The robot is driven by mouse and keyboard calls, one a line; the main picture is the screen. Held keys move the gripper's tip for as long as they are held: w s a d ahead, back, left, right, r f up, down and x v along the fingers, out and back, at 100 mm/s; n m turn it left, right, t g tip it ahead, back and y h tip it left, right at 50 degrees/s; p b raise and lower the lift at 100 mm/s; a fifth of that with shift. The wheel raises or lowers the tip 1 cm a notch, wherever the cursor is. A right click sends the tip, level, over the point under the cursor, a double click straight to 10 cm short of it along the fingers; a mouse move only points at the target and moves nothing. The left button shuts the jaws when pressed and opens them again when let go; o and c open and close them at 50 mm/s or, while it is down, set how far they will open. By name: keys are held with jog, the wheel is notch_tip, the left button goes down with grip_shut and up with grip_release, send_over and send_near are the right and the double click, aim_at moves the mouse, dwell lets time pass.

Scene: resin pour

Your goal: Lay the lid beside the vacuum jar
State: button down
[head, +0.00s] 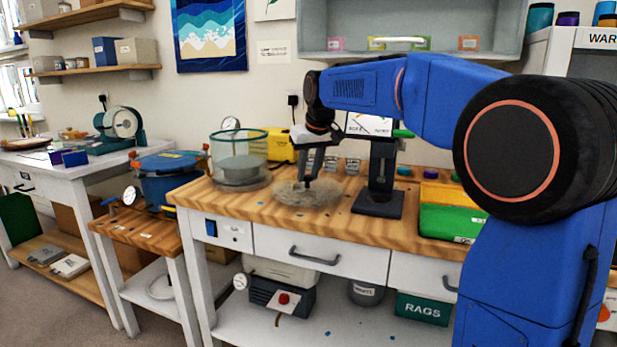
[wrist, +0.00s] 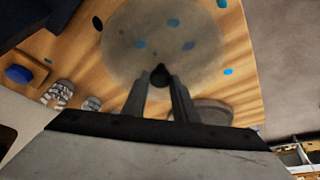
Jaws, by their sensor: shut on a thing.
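The lid (head: 296,196) is a round, see-through, smoky disc with a small dark knob. It is low over the wooden bench top, right of the vacuum jar; I cannot tell whether it touches the wood. The vacuum jar (head: 240,160) is a clear cylinder with a green rim, open at the top, standing on the bench. My gripper (head: 308,182) points down and is shut on the lid's knob. In the wrist view the lid (wrist: 168,40) lies beyond my fingertips (wrist: 161,80), with the knob between them. Wood and blue spots show through it.
A dark stand (head: 378,205) is close right of the lid. Small striped cups (head: 352,166) stand behind, and a yellow case (head: 282,147) is behind the jar. A green and orange bin (head: 447,215) is farther right. Some bare wood lies in front of the lid.

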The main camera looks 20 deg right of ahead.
jog(key=shift+f, duration=0.65)
jog(key=shift+f, duration=0.15)
jog(key=c, duration=1.4)
grip_release()
jog(key=shift+c, duration=0.2)
jog(key=a+v, duration=0.1)
jog(key=v, duration=1)
jog(key=s+d+f, duration=0.2)
jog(key=s+f, duration=0.3)
jog(key=s, duration=0.5)
jog(key=s+d+f, duration=0.3)
jog(key=s+f, duration=0.1)
jog(key=s, duration=0.5)
jog(key=s+d+f+m, duration=0.1)
jog(key=s+d+f, duration=0.1)
jog(key=s+f, duration=1.7)
jog(key=shift+s+f+m+h, duration=0.25)
jog(key=shift+f+m+h, duration=0.05)
jog(key=shift+f+m, duration=0.1)
